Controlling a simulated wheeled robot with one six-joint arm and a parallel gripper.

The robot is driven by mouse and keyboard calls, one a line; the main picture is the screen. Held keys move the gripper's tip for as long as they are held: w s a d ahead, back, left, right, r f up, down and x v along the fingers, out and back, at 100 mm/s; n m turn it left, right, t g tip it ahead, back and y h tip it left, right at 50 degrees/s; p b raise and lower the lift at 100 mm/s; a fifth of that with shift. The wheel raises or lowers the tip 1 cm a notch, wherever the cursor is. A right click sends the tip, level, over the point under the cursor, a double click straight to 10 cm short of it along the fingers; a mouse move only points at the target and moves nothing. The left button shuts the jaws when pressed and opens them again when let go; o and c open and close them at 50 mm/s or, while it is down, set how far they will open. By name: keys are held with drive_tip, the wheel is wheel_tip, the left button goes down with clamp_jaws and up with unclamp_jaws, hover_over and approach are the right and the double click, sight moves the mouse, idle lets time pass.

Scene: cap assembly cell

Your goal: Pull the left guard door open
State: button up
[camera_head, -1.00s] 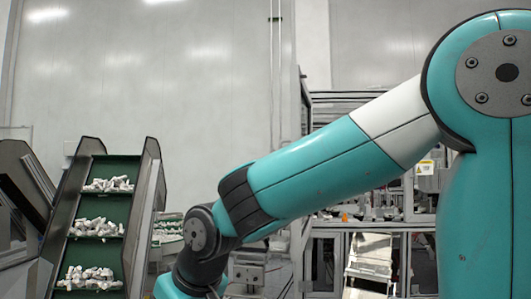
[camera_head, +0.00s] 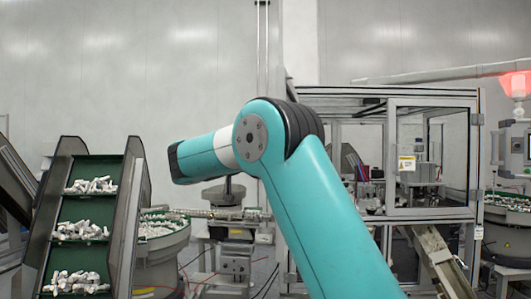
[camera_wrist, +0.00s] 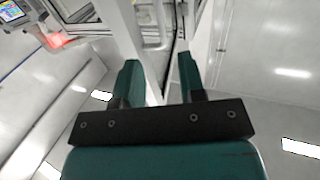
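The machine's guard enclosure (camera_head: 385,92) stands right of centre in the head view, with a grey metal frame. Its right-hand door panel (camera_head: 432,212) is clear, framed and bears a yellow warning label. The left guard door's position is not clear; my arm covers much of that side. In the wrist view my gripper (camera_wrist: 158,62) shows two teal fingers held apart. A pale frame post and a clear panel edge (camera_wrist: 146,85) appear beyond and between the fingers; I cannot tell if they touch it. The gripper is not clearly visible in the head view.
A green stepped feeder (camera_head: 86,205) with white caps stands at the left. A round bowl feeder (camera_head: 160,255) is beside it. A chute (camera_head: 440,262) slopes below the enclosure. A control panel (camera_head: 515,145) with a red lamp (camera_head: 516,84) is at the far right.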

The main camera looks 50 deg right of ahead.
drive_tip(key=p+x, duration=0.6)
drive_tip(key=x, duration=0.5)
drive_tip(key=shift+w+d, duration=0.1)
drive_tip(key=shift+d, duration=0.2)
clamp_jaws()
